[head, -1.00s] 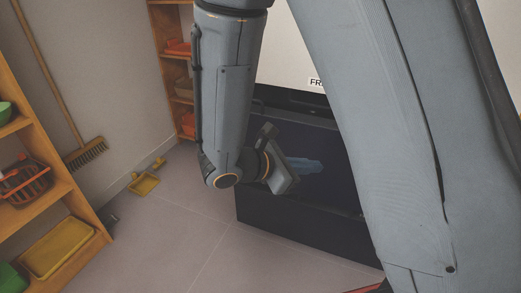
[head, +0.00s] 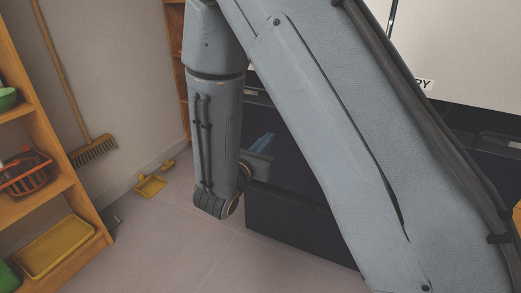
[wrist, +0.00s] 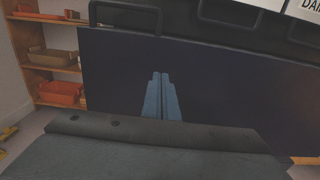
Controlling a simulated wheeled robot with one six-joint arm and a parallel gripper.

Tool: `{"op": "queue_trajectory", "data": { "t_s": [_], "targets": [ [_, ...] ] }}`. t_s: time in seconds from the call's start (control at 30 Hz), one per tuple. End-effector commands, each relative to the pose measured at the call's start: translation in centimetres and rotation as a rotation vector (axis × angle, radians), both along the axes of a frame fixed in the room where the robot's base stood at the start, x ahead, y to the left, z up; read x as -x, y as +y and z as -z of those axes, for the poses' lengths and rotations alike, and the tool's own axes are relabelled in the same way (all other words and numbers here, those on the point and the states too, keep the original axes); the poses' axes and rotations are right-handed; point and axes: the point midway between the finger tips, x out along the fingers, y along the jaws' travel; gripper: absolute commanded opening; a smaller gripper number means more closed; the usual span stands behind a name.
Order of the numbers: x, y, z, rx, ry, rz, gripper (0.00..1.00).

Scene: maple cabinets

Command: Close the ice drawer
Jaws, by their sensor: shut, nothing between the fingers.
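A large dark panel (head: 290,215) stands low in front of me, below a white front; it fills the middle of the wrist view (wrist: 230,85). It may be the ice drawer's front, but no "ice" label shows and I cannot tell how far out it is. My gripper (head: 264,141) has its blue fingers shut and empty. In the wrist view the fingers (wrist: 161,80) point at the panel; I cannot tell whether they touch it. My arm hides much of the panel in the head view.
Black handle-like frames (wrist: 130,15) lie above the panel. A white front with a label ending "RY" (head: 423,84) is at upper right. A wooden shelf (head: 60,185) with a yellow tray (head: 55,248) stands left. A broom (head: 93,150) and yellow dustpan (head: 151,186) are by the wall. Floor between is clear.

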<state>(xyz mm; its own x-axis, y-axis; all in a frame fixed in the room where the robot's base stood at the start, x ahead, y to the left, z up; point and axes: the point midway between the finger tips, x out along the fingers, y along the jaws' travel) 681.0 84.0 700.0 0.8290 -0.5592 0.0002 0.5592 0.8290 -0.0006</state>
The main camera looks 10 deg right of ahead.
Motion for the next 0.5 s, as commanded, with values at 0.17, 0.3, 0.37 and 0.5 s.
{"op": "queue_trajectory", "data": {
  "t_s": [0.17,0.3,0.37,0.5],
  "targets": [
    [-2.8,-2.1,0.1,-0.001,-0.002,0.004,0.0],
    [-4.4,-3.1,0.0,-0.001,-0.002,0.003,0.0],
    [-4.9,-3.4,0.0,0.0,-0.001,0.002,0.0],
    [-5.6,-3.8,0.0,-0.001,-0.001,0.002,0.0]
  ]
}}
